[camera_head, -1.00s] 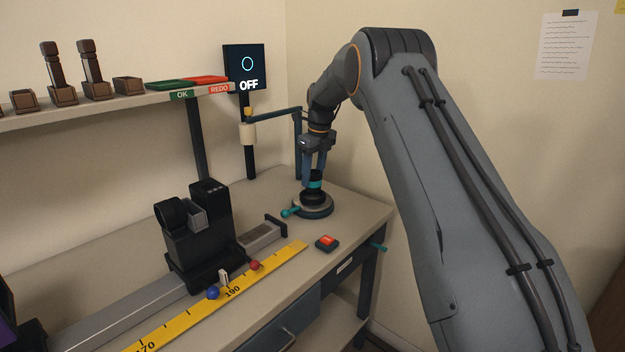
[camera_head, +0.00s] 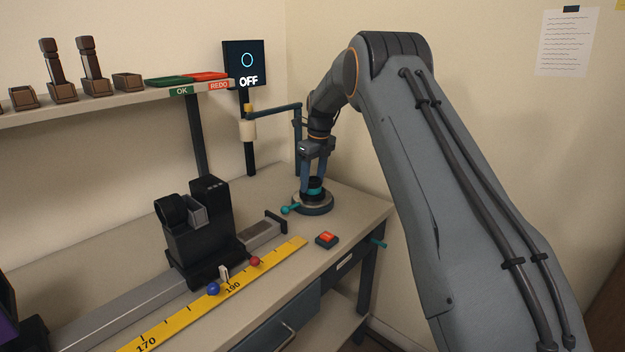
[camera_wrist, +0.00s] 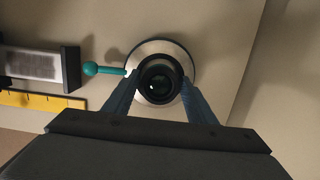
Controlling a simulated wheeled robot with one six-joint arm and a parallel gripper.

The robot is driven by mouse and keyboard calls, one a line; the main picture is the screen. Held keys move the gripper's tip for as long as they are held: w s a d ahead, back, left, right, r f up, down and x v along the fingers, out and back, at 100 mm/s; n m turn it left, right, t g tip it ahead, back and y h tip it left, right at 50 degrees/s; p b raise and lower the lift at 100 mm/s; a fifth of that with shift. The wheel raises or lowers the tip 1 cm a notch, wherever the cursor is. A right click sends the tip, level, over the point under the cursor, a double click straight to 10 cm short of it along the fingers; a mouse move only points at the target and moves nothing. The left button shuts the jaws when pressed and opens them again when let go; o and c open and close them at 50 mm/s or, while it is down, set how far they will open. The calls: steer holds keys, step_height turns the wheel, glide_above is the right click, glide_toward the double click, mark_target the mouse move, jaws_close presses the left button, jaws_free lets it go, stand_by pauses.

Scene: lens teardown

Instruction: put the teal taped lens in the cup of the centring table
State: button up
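The lens (camera_head: 315,190), dark with a teal band, stands upright at the cup of the centring table (camera_head: 314,208), a round grey base with a teal side knob. In the wrist view the lens (camera_wrist: 158,80) is seen from above as dark rings, roughly central over the round table (camera_wrist: 185,52). My gripper (camera_head: 317,180) points down with one finger on each side of the lens.
A post with a side arm (camera_head: 272,112) and an OFF screen (camera_head: 246,65) stand behind. A red button (camera_head: 327,239) lies in front. A black device (camera_head: 200,240) on a rail and a yellow ruler (camera_head: 200,305) are to the left. The bench's right edge is close.

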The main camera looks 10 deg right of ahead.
mark_target(316, 180)
steer(key=shift+o, duration=0.8)
steer(key=shift+r, duration=0.25)
step_height(316, 180, up, 13)
steer(key=s+d+b, duration=0.1)
steer(key=shift+s+f, duration=0.2)
steer(key=shift+s, duration=0.05)
steer(key=s+f+n, duration=0.4)
steer(key=s+n, duration=0.5)
steer(key=s, duration=0.6)
steer(key=s+f+n+g, duration=0.1)
steer(key=s+f+n, duration=0.4)
steer(key=s+n, duration=0.4)
steer(key=s+f+n+h, duration=0.1)
steer(key=s+f+n, duration=0.3)
steer(key=s+n, duration=0.6)
steer(key=s, duration=1.3)
steer(key=shift+d+f, duration=0.3)
